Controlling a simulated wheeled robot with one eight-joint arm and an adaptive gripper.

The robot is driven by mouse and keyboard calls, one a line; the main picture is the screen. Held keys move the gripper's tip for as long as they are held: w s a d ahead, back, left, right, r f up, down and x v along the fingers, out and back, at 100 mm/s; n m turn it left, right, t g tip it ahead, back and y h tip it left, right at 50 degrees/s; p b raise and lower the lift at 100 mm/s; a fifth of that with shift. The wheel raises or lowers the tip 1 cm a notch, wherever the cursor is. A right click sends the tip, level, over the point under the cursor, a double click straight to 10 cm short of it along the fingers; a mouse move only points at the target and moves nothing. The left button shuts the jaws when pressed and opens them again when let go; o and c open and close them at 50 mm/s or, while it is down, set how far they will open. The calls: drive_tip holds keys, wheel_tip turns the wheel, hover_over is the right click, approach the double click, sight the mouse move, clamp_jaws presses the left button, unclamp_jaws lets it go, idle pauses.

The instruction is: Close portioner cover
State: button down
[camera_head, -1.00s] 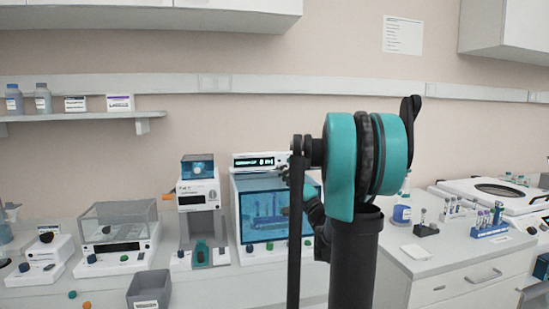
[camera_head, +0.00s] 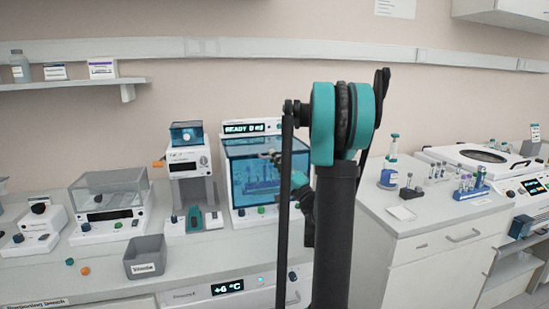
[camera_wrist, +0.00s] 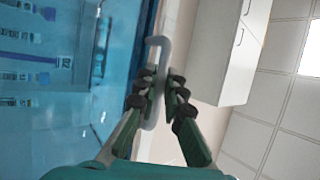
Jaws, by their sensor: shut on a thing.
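The portioner stands on the bench behind my arm in the head view, with a lit display (camera_head: 245,128) reading "READY" at its top. Its blue see-through cover (camera_head: 243,175) spans the front, and racks of tubes show through it. In the wrist view the cover (camera_wrist: 50,125) fills the left side. My gripper (camera_wrist: 160,88) is shut on the pale grey hooked handle (camera_wrist: 158,42) beside the cover's edge. In the head view my gripper (camera_head: 272,156) is small, in front of the cover's upper part; the handle is hard to make out there.
A device with a blue top (camera_head: 187,134) stands left of the portioner, and a clear-lidded box (camera_head: 110,188) further left. A grey bin (camera_head: 146,257) sits at the front. Right of my arm are a wash bottle (camera_head: 389,165), tube racks (camera_head: 470,190) and a centrifuge (camera_head: 480,160).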

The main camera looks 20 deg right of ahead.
drive_tip(key=shift+a+f, duration=0.1)
drive_tip(key=c, duration=1.9)
unclamp_jaws()
drive_tip(key=shift+w, duration=0.1)
drive_tip(key=shift+v, duration=3.8)
